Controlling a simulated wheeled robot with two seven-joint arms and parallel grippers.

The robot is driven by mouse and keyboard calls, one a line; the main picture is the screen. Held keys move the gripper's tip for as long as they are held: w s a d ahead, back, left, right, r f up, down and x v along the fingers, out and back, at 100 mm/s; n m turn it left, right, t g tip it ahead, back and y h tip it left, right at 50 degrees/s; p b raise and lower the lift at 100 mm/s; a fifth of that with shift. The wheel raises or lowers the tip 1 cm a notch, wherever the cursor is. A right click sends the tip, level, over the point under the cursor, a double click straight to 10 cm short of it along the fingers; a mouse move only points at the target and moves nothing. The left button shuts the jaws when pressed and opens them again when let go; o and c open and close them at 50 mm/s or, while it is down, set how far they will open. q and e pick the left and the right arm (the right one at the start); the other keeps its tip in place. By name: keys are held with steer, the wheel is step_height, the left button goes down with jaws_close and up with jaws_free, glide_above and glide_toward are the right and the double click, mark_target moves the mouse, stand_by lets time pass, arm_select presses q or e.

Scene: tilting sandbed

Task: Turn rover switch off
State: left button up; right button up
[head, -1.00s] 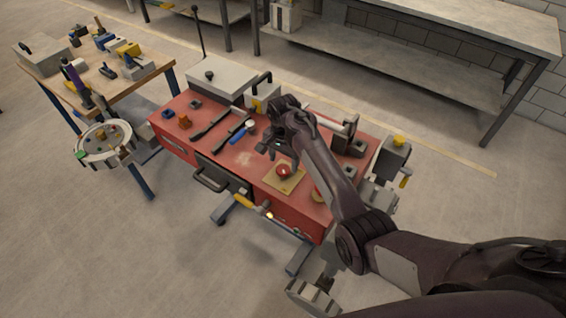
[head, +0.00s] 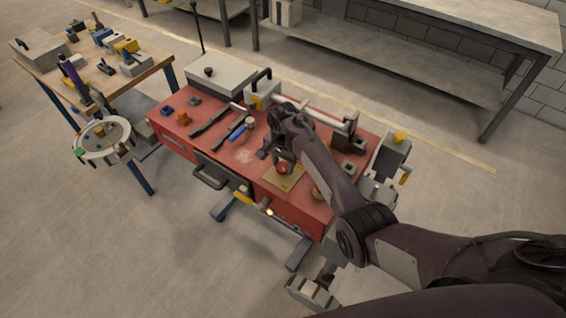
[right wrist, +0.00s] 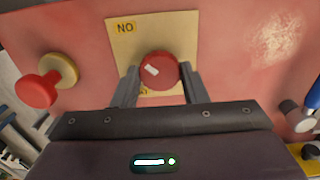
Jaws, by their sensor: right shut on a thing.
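The rover switch is a round red knob (right wrist: 160,70) with a short white mark near its upper left, in the right wrist view. It sits on a yellow plate (right wrist: 125,50) with an upside-down "ON" label at its upper left; a second label below the knob is mostly hidden. My right gripper (right wrist: 158,87) has a finger on each side of the knob and is shut on it. In the head view the right gripper (head: 280,158) reaches down over the knob (head: 283,169) and its plate (head: 291,181). My left gripper is not in view.
The red bench top (head: 240,165) carries dark tools (head: 210,122) and a blue-handled tool (head: 238,134) left of the gripper. A red button on a tan collar (right wrist: 40,88) stands near the switch. A grey box (head: 221,75) sits at the back left.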

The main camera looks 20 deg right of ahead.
steer(key=shift+r+n, duration=0.1)
steer(key=shift+n, duration=0.2)
steer(key=n+p, duration=0.1)
steer(key=n, duration=0.1)
steer(key=shift+n+p, duration=0.4)
steer(key=n+p, duration=0.1)
steer(key=n, duration=0.3)
steer(key=n+p, duration=0.1)
steer(key=n, duration=0.5)
steer(key=shift+n+p, duration=0.3)
steer(key=shift+n, duration=1.9)
steer(key=o, duration=1)
steer(key=shift+c, duration=0.2)
